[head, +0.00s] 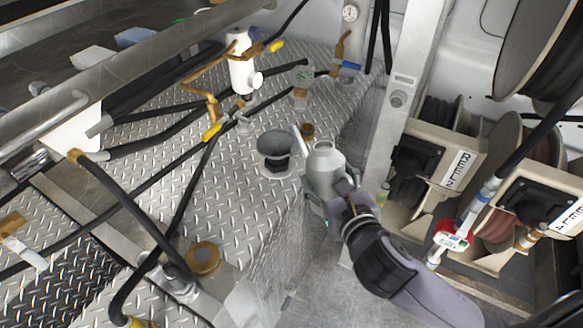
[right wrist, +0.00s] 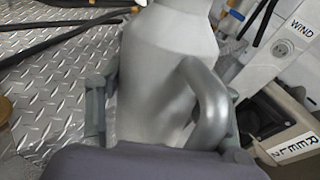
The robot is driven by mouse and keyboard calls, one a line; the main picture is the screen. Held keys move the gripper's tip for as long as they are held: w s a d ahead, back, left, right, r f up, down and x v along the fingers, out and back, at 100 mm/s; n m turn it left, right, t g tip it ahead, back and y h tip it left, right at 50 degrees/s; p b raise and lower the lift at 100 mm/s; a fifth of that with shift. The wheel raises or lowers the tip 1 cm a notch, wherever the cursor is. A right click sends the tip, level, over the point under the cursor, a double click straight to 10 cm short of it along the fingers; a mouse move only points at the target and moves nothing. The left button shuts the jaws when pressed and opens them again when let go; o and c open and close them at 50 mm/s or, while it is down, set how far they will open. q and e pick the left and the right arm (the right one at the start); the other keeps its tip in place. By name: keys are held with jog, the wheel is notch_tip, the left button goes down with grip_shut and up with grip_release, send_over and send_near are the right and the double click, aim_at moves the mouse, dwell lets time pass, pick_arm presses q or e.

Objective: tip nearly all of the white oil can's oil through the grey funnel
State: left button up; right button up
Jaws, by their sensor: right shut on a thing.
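The white oil can (head: 325,172) looks pale grey-white, with a narrow neck and a thin spout on its left side. It stands about upright in the head view, beside the plate's right edge. The grey funnel (head: 277,144) sits on the diamond plate just left of the can, its wide mouth facing up. The spout is near the funnel's right side; I see no oil flowing. My right gripper (head: 338,200) is shut on the can from below right. In the right wrist view the can (right wrist: 160,65) and its handle fill the space between the fingers. My left gripper is out of view.
A brown cap (head: 307,131) lies behind the spout. A white cylinder (head: 242,65) with brass pipes and valves stands farther back. Black hoses (head: 170,175) cross the diamond plate at left. Hose reels (head: 435,160) and a pale post (head: 404,85) stand at right.

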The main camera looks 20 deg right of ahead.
jog(key=w+f, duration=0.1)
jog(key=w+a+f+p, duration=0.1)
jog(key=w, duration=0.1)
jog(key=w+f, duration=0.1)
jog(key=shift+w+a, duration=0.2)
jog(key=shift+w, duration=0.15)
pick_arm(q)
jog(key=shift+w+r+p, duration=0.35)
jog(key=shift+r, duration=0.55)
pick_arm(e)
jog(key=w+a+f+g, duration=0.1)
jog(key=w+a+f, duration=0.1)
jog(key=w+f, duration=0.5)
jog(key=shift+w+a, duration=0.35)
jog(key=shift+w, duration=0.6)
jog(key=shift+d+r, duration=0.1)
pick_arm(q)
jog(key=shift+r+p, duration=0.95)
pick_arm(e)
jog(key=d, duration=0.3)
jog(key=shift+w+d, duration=0.1)
jog(key=shift+w, duration=0.25)
